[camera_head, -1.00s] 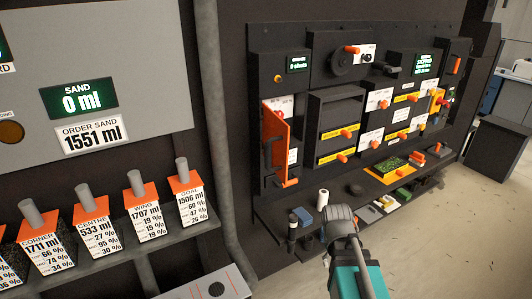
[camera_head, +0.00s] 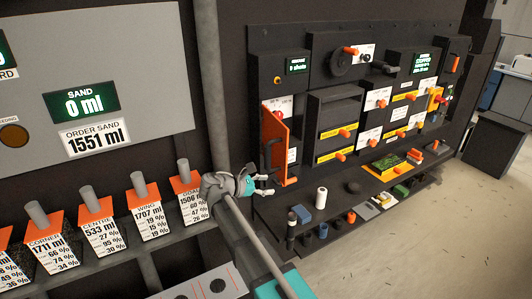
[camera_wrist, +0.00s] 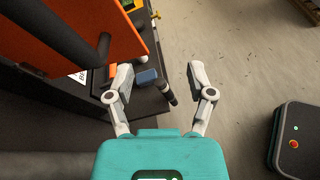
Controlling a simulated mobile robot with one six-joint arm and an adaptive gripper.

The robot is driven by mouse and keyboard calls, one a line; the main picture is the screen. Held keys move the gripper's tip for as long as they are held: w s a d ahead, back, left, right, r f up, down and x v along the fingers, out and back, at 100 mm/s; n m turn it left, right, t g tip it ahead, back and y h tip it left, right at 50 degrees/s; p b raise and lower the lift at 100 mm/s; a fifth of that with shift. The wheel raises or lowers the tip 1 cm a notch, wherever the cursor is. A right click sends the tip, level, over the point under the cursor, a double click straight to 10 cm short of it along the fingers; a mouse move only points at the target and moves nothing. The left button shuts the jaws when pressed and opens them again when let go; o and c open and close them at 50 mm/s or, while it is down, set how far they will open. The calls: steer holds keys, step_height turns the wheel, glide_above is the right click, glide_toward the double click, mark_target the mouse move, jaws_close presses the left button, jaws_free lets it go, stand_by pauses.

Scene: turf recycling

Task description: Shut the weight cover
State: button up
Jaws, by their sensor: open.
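An orange hinged cover (camera_head: 275,145) stands swung open at the left end of the dark wall panel, seen nearly edge-on, with a dark handle bar (camera_head: 267,157) on its left face. I take it for the weight cover; its label cannot be read. In the wrist view the cover (camera_wrist: 75,22) fills the upper left, with its dark handle (camera_wrist: 98,52) sticking out. My gripper (camera_head: 268,185) is open and empty, just below the cover in the head view. In the wrist view my gripper (camera_wrist: 160,76) is right of the cover, apart from it.
A vertical pipe (camera_head: 208,90) runs between. The floor (camera_head: 420,240) at right is clear.

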mark_target(267, 155)
steer(key=a+r+n+t+h, duration=0.1)
steer(key=a+r+n+t, duration=0.2)
steer(key=a+r, duration=0.3)
steer(key=a+n, duration=0.1)
steer(key=a, duration=0.4)
steer(key=shift+r+n+h+p, duration=0.2)
steer(key=shift+n+h+p, duration=0.1)
steer(key=shift+h+p, duration=0.1)
steer(key=shift+w, duration=0.1)
steer(key=x, duration=1.3)
steer(key=shift+w+d+r, duration=0.15)
steer(key=shift+w+d, duration=0.15)
jaws_close()
steer(key=shift+a, duration=0.15)
